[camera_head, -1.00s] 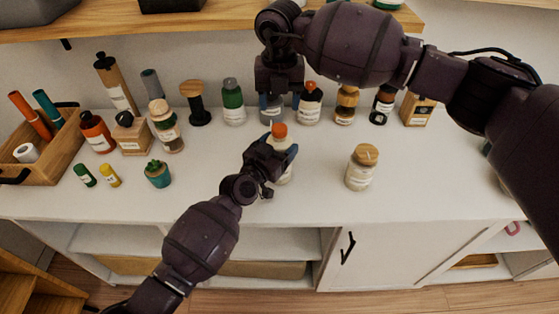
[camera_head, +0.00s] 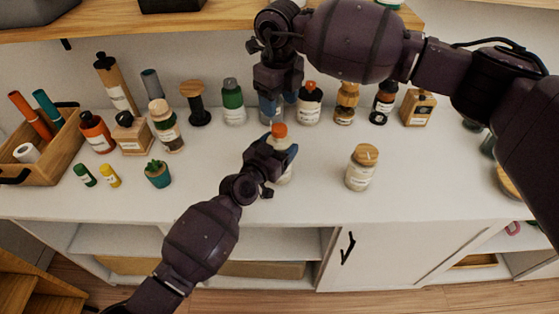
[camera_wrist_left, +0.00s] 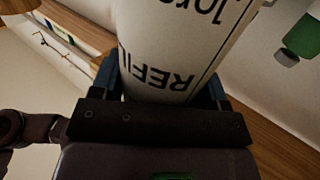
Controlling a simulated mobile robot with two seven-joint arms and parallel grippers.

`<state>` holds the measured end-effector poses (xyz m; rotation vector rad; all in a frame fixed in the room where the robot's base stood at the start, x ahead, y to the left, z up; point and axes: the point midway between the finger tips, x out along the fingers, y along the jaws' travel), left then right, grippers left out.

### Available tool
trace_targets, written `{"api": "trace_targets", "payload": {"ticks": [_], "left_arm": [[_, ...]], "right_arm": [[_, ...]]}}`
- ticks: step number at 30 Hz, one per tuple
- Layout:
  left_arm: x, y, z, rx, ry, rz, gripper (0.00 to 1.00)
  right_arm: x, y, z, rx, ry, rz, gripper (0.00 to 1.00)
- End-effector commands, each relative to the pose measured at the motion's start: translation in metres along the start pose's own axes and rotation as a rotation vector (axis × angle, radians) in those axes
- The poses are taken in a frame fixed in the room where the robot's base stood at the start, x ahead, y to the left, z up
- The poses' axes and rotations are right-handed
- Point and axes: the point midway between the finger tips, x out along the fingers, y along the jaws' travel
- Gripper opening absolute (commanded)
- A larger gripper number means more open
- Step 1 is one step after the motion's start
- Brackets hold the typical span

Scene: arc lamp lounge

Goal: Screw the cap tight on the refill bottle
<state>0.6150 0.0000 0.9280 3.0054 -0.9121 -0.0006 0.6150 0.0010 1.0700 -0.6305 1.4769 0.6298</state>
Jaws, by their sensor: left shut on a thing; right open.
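The refill bottle (camera_head: 286,174) is pale and mostly hidden behind my left gripper in the head view. An orange cap (camera_head: 279,130) sits at its top; I cannot tell how tightly it is seated. My left gripper (camera_head: 284,157) is shut around the bottle's body. The left wrist view shows the bottle's white label (camera_wrist_left: 180,45) with "REFILL" between the fingers (camera_wrist_left: 165,88). My right gripper (camera_head: 272,104) is open, pointing down, just above and behind the orange cap in the picture, and apart from it.
A jar with a wooden lid (camera_head: 361,168) stands to the right. A row of bottles, including a green one (camera_head: 233,103) and an orange-topped one (camera_head: 309,104), stands behind. A small potted plant (camera_head: 158,174) and a wooden caddy (camera_head: 48,155) are left. The front counter is mostly clear.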

Motion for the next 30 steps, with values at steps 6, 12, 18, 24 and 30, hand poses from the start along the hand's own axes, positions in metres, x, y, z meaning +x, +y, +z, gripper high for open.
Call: {"api": "trace_targets", "payload": {"ticks": [6,12,18,24,30], "left_arm": [[-0.0002,-0.0003,0.0005,0.0,-0.001,0.0,0.02],[-0.0002,-0.0003,0.0005,0.0,-0.001,0.0,0.02],[-0.0002,-0.0003,0.0005,0.0,-0.001,0.0,0.02],[-0.0002,-0.0003,0.0005,0.0,-0.001,0.0,0.02],[-0.0002,-0.0003,0.0006,0.0,-0.001,0.0,0.02]], "right_arm": [[0.0,-0.0002,0.0,-0.317,0.0,0.0,0.6],[0.0,-0.0007,-0.0003,-0.573,0.001,-0.001,0.6],[0.0,-0.0008,-0.0003,-0.725,0.0,0.0,0.6],[0.0,-0.0007,-0.0003,-0.767,0.0,0.001,0.6],[0.0001,-0.0007,-0.0004,-0.766,0.0,0.001,0.6]]}}
